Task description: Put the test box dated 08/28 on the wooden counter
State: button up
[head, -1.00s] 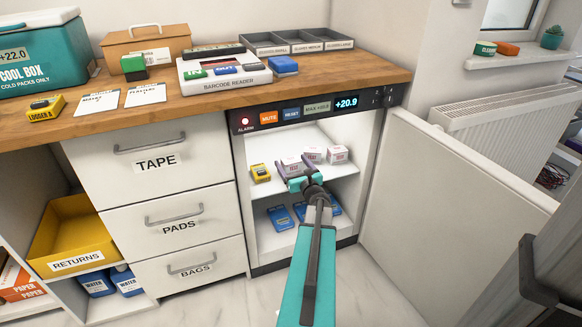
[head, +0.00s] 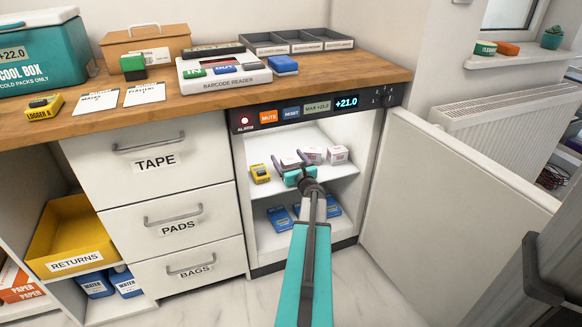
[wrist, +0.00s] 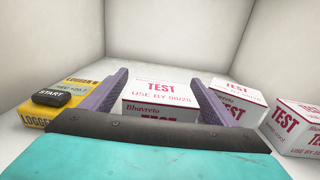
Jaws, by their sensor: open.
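The open fridge holds several white test boxes with red lettering on its upper shelf. In the wrist view one test box (wrist: 160,84) sits between my fingers, and its label seems to read USE BY 08/28, slightly blurred. My gripper (wrist: 160,77) is open, with one finger on each side of this box; contact cannot be told. In the head view my gripper (head: 289,160) reaches over the upper shelf and mostly hides that box. Two more test boxes (head: 312,154) (head: 337,154) stand to its right. The wooden counter (head: 225,105) is above the fridge and drawers.
A yellow logger (wrist: 60,95) stands just left of my gripper. Blue packs (head: 279,217) lie on the lower shelf. The open fridge door (head: 450,200) stands to the right. The counter carries a barcode reader (head: 225,84), cards and a yellow logger, with bare wood near the front edge.

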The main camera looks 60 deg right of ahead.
jog(key=c, duration=1.3)
jog(key=shift+r, duration=0.1)
notch_tip(320, 180, up, 3)
jog(key=shift+r+p, duration=0.15)
jog(key=shift+p, duration=0.65)
jog(key=shift+s+a+r, duration=0.15)
jog(key=shift+a+r, duration=0.05)
jog(key=shift+a, duration=0.05)
jog(key=s+a, duration=0.2)
jog(key=a, duration=0.1)
jog(key=s+a+p, duration=0.1)
jog(key=s+a, duration=0.2)
jog(key=a, duration=0.1)
jog(key=s+a+r, duration=0.1)
jog(key=s+a, duration=0.2)
jog(key=shift+a+p, duration=0.3)
jog(key=shift+p, duration=0.1)
jog(key=shift+r+p, duration=0.2)
jog(key=shift+p, duration=0.4)
jog(key=shift+s+a+p, duration=0.55)
jog(key=shift+a+p, duration=0.3)
jog(key=shift+p, duration=0.55)
